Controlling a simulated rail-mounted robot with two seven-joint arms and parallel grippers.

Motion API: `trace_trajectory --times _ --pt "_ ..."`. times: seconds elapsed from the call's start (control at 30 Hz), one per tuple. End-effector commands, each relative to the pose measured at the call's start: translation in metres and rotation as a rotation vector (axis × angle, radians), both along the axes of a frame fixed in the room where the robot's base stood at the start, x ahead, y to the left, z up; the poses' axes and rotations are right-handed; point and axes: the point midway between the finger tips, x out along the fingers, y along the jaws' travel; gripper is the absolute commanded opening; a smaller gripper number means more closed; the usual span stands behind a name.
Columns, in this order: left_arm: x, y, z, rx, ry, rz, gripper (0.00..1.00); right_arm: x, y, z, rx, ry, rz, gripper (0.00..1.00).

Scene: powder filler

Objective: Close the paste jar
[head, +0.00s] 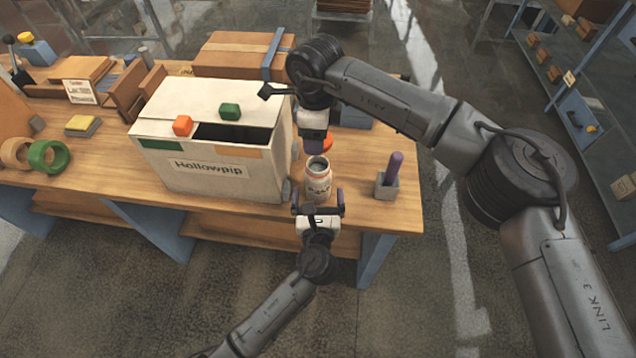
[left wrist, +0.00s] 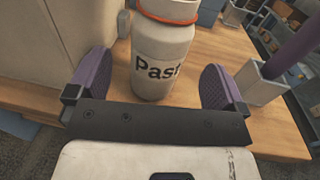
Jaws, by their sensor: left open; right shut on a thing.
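The white paste jar (head: 319,186) stands upright near the table's front right edge. Its top is open and shows grey inside. An orange ring circles its neck. In the left wrist view the jar (left wrist: 160,62) shows the letters "Past", and its top is cut off. My left gripper (head: 318,204) is open on the near side of the jar, with a purple finger to either side and gaps between. My right gripper (head: 316,146) is above and behind the jar, shut on what looks like an orange lid (head: 328,142), mostly hidden by the fingers.
A large white "Hollowpip" box (head: 215,165) stands close left of the jar, with orange and green blocks on top. A grey holder (head: 386,187) with a purple stick (head: 394,168) stands to the right. Some bare tabletop (head: 355,160) lies between holder and jar.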

Motion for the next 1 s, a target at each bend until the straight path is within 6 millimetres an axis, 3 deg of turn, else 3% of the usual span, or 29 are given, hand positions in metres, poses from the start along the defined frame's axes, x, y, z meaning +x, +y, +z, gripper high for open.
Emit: trace_trajectory --times 0.2,0.4,0.87,1.0 --pt "0.03 0.0 0.001 0.0 0.0 0.0 0.98 0.0 0.0 0.0 0.0 0.0 0.0 0.38" --pt "0.046 0.0 0.0 0.0 0.0 0.0 0.98 0.0 0.0 0.0 0.0 0.0 0.0 0.38" --pt "0.051 0.0 0.0 -0.001 0.001 0.0 0.98 0.0 0.0 0.0 0.0 0.0 0.0 0.38" --pt "0.051 0.0 0.0 -0.001 0.001 0.0 0.85 0.0 0.0 0.0 0.0 0.0 0.0 0.38"
